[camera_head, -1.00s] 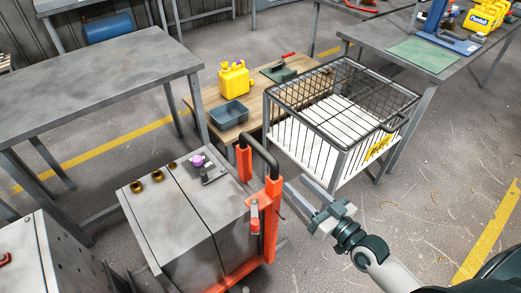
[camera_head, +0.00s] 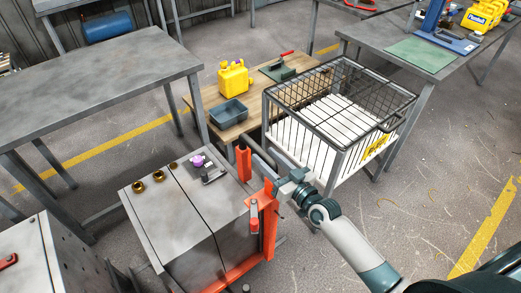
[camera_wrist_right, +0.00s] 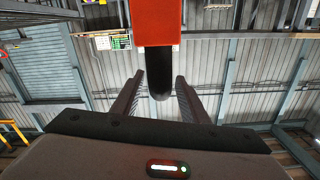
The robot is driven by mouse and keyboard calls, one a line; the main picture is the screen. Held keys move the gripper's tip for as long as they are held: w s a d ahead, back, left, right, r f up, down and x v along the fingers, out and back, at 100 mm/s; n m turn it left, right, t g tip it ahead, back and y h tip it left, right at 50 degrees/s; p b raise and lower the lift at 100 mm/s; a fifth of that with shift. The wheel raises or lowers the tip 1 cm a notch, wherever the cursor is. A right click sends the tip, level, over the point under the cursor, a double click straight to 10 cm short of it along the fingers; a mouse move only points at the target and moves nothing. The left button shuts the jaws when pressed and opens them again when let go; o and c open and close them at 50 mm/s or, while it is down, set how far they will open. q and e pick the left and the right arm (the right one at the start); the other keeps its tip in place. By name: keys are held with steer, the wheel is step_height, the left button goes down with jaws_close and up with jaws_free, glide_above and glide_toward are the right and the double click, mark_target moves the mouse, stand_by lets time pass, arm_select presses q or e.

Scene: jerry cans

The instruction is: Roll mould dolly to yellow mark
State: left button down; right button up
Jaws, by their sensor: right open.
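The mould dolly has an orange frame (camera_head: 270,232) carrying two grey mould blocks (camera_head: 190,220) side by side. Its black handle bar (camera_wrist_right: 158,82) joins an orange post (camera_wrist_right: 158,22) in the right wrist view. My right gripper (camera_head: 264,163) is at the handle, its fingers partly hiding the bar in the head view. In the right wrist view the open fingers lie either side of the bar, with gaps; contact cannot be told. A yellow floor stripe (camera_head: 490,235) is at the right, another (camera_head: 90,158) at the left; which is the mark is unclear. My left gripper is out of view.
A wire cart (camera_head: 335,150) stands close behind my right gripper. A wooden bench (camera_head: 215,92) holds a yellow can (camera_head: 234,77) and a grey tray (camera_head: 229,113). A grey table (camera_head: 90,85) is at left. Open floor (camera_head: 440,180) lies at right.

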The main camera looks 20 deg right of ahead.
mark_target(261, 152)
steer(key=x, duration=0.3)
steer(key=shift+w+a, duration=0.15)
steer(key=shift+w, duration=0.1)
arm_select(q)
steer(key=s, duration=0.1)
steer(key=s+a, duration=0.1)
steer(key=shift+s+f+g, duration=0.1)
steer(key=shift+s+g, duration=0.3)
